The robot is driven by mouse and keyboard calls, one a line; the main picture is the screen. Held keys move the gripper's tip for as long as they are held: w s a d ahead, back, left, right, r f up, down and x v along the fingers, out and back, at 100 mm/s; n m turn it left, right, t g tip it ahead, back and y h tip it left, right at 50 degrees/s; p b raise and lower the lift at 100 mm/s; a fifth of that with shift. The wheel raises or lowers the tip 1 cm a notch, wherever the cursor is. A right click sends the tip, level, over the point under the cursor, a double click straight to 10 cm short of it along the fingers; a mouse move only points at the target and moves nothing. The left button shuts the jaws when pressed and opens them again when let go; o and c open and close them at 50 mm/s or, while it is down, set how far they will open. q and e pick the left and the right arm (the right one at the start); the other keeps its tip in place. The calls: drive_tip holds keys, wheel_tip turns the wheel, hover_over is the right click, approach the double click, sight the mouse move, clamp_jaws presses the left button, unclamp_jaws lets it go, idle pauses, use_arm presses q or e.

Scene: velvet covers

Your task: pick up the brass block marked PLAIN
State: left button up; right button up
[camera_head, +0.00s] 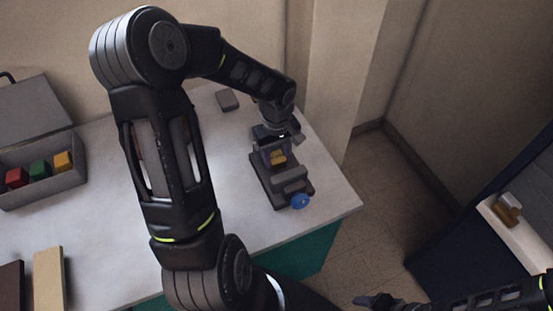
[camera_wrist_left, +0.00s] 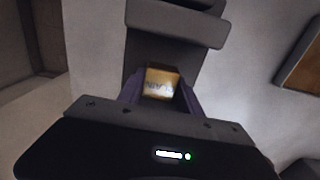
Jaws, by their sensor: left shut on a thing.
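The brass block (camera_head: 278,159) sits at the grey vise-like fixture (camera_head: 268,196) near the right end of the table. In the left wrist view the block (camera_wrist_left: 161,82) shows dark lettering that reads as PLAIN, turned around. My left gripper (camera_head: 272,154) reaches down from above and is shut on the block, its purple fingers (camera_wrist_left: 160,97) on either side. I cannot tell whether the block still touches the fixture. My right gripper (camera_head: 376,300) is at the bottom edge, dark and seen edge-on; its opening is unclear.
The fixture has a blue knob (camera_head: 300,201) at its front. A small grey block (camera_head: 227,100) lies behind it. At left, a grey box (camera_head: 45,188) holds red, green and yellow blocks. A tan board (camera_head: 48,278) lies at front left. A brass-coloured piece (camera_head: 507,208) sits on a white surface at right.

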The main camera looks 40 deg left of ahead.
sight(277, 157)
use_arm(q)
clamp_jaws()
drive_tip(key=shift+r, duration=0.15)
idle(0.4)
drive_tip(key=shift+d+r+b, duration=0.1)
drive_tip(key=shift+d+b, duration=0.05)
drive_tip(key=shift+b, duration=0.25)
wheel_tip(277, 157, up, 6)
drive_tip(key=shift+r+b, duration=0.15)
drive_tip(key=shift+b, duration=0.45)
drive_tip(key=s+d+b, duration=0.2)
drive_tip(key=s+d, duration=0.2)
drive_tip(key=d, duration=0.4)
drive_tip(key=s+d+b, duration=0.3)
drive_tip(key=s+d, duration=0.2)
drive_tip(key=d, duration=0.4)
drive_tip(key=shift+d+r, duration=0.15)
drive_tip(key=shift+d, duration=0.1)
